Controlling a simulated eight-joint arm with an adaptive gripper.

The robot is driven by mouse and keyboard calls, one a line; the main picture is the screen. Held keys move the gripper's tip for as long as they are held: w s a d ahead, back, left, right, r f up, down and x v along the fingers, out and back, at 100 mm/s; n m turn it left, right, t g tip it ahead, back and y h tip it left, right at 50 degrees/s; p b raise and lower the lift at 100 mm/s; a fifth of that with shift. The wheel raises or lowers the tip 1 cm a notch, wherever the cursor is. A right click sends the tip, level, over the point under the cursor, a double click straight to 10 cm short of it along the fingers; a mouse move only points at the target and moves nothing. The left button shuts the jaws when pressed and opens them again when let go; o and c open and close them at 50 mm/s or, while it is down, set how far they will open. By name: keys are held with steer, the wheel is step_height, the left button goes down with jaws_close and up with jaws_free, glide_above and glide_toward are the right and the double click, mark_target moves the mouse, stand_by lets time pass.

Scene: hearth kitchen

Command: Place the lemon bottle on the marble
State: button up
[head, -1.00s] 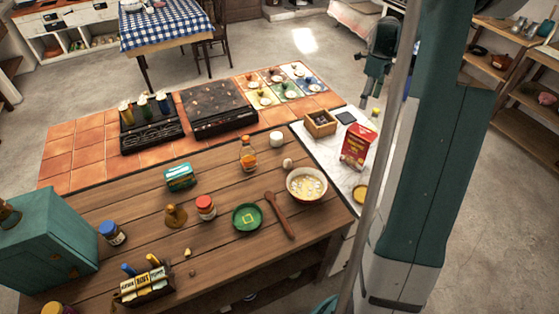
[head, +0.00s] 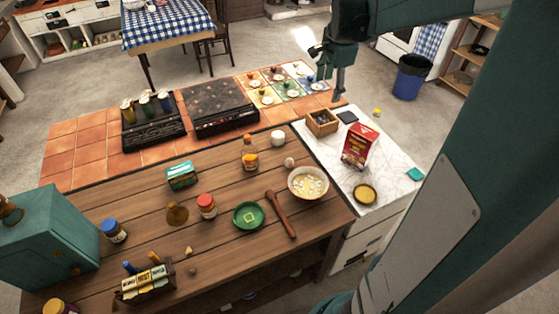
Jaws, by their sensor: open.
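A yellow bottle (head: 128,112) with a pale top, likely the lemon bottle, stands in a dark rack on the orange tiles at the left; I cannot read a label. A green bottle (head: 146,107) and a blue bottle (head: 164,102) stand beside it. The white marble top (head: 397,172) is at the right, past the wooden counter. My gripper (head: 338,97) points down near the back right end of the tiles, well apart from the yellow bottle. It is open with nothing visible in it.
On the marble are a red box (head: 360,147), a wooden box (head: 321,123), a dark square (head: 347,117), a round yellow-topped thing (head: 365,194) and a teal piece (head: 415,174). Bare marble shows right of the red box. A black grill (head: 220,108) sits right of the rack.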

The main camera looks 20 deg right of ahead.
steer(key=s+a+n+t, duration=0.2)
steer(key=s+a+n, duration=0.7)
steer(key=s+a, duration=0.3)
steer(key=s+a+n+t+y, duration=0.1)
steer(key=s+a+n+t, duration=0.1)
steer(key=s+a+n, duration=0.8)
steer(key=s+a, duration=0.2)
steer(key=a, duration=0.6)
steer(key=shift+a+n+t, duration=0.25)
steer(key=shift+n+t, duration=0.05)
steer(key=shift+o, duration=0.7)
steer(key=o, duration=1.2)
steer(key=shift+o, duration=0.2)
